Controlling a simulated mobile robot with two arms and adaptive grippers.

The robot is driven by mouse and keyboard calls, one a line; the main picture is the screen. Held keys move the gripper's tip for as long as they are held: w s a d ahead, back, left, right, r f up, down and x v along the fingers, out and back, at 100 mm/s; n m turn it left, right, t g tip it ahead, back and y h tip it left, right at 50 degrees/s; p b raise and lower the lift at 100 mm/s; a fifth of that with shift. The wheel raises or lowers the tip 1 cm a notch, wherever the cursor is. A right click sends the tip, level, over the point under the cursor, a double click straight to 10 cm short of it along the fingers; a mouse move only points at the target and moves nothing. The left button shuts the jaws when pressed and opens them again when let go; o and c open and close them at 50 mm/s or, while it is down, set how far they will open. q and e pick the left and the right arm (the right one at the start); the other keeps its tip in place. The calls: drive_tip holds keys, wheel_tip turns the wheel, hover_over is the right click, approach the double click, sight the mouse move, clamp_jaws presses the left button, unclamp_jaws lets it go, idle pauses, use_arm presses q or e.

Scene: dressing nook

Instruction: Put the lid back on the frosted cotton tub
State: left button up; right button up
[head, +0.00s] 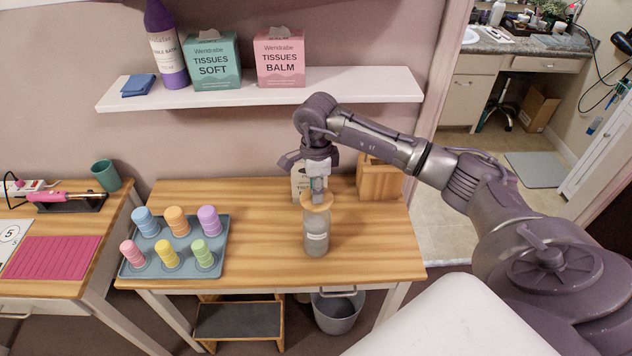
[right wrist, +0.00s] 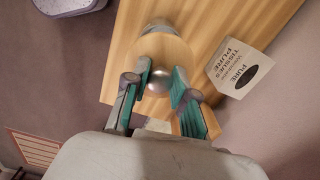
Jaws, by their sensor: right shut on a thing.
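The frosted cotton tub (head: 316,238) stands upright on the wooden table, pale and translucent with a small label. Its round wooden lid (head: 317,203) is at the tub's mouth; I cannot tell whether it rests on the rim or hangs just above it. My right gripper (head: 318,190) points down over the tub and is shut on the lid's knob. In the right wrist view, the lid (right wrist: 168,50) with its metal knob (right wrist: 158,83) lies between the fingers of my right gripper (right wrist: 160,88). The lid hides most of the tub there. My left gripper is not in view.
A blue-grey tray (head: 133,270) with several coloured stacked pieces stands left of the tub. A tissue box (head: 298,182) and a wooden box (head: 375,180) stand behind. A white shelf (head: 340,83) runs above. The tabletop right of the tub is clear.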

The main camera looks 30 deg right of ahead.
drive_tip(key=shift+f+b, duration=0.35)
drive_tip(key=shift+f, duration=0.55)
drive_tip(key=shift+f+b, duration=1.4)
drive_tip(key=shift+f, duration=0.55)
drive_tip(key=shift+f+b, duration=0.2)
drive_tip(key=shift+b, duration=0.6)
idle(0.5)
drive_tip(key=o, duration=1)
drive_tip(key=shift+o, duration=0.4)
drive_tip(key=o, duration=0.4)
